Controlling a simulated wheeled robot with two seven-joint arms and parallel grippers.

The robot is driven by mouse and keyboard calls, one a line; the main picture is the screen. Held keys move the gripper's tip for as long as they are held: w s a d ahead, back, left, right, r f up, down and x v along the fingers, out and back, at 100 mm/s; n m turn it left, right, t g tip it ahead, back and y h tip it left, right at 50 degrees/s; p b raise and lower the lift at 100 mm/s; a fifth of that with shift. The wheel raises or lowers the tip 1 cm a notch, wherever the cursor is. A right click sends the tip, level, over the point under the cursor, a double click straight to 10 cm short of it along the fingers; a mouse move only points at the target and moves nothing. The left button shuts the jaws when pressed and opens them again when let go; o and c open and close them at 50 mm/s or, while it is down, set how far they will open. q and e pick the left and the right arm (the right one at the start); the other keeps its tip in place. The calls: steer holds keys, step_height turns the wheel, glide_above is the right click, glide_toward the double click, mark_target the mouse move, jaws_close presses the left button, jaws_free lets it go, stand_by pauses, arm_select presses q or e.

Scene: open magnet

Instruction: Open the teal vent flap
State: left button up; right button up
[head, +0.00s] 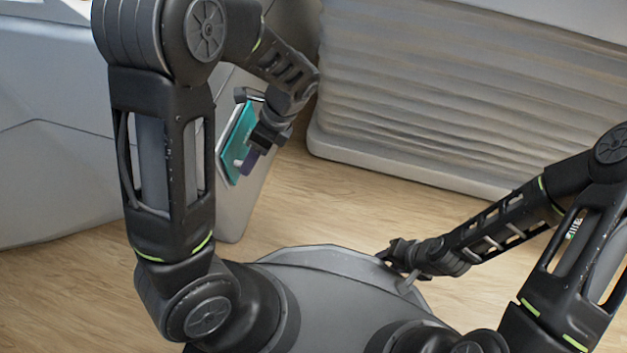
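The teal vent flap (236,138) is a flat, tilted panel on the side of the grey cabinet, left of centre. Its right part is covered by my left gripper (258,148), which is right up against it. A small dark purple piece (249,161) shows at the flap's lower right, beside the gripper. I cannot tell whether the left fingers touch or grip anything. My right gripper (391,258) is low and right of centre, away from the flap, near the rim of my base. Its fingers are too small and dark to read.
The grey cabinet (50,185) fills the left side, partly behind my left arm. A large ribbed grey block (430,100) stands at the upper right. Wood floor (300,205) lies open between them. A white surface edge shows at the top left.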

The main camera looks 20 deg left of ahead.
arm_select(q)
steer(key=p+v, duration=0.3)
steer(key=v, duration=0.3)
steer(key=s+d+r+n+h+p, duration=0.2)
steer(key=d+n+p, duration=0.4)
steer(key=p, duration=0.5)
steer(key=s+d+r+n+t+h+p, duration=0.1)
steer(key=s+d+r+n+h+p, duration=0.2)
steer(key=p, duration=0.9)
steer(key=s+d+n+h, duration=0.2)
steer(key=s+d+n, duration=0.1)
steer(key=s+d, duration=0.1)
steer(key=shift+d+r+n+t+h, duration=0.3)
steer(key=shift+d+r, duration=0.05)
steer(key=shift+d, duration=0.3)
arm_select(e)
step_height(320, 180, up, 27)
steer(key=shift+r, duration=0.15)
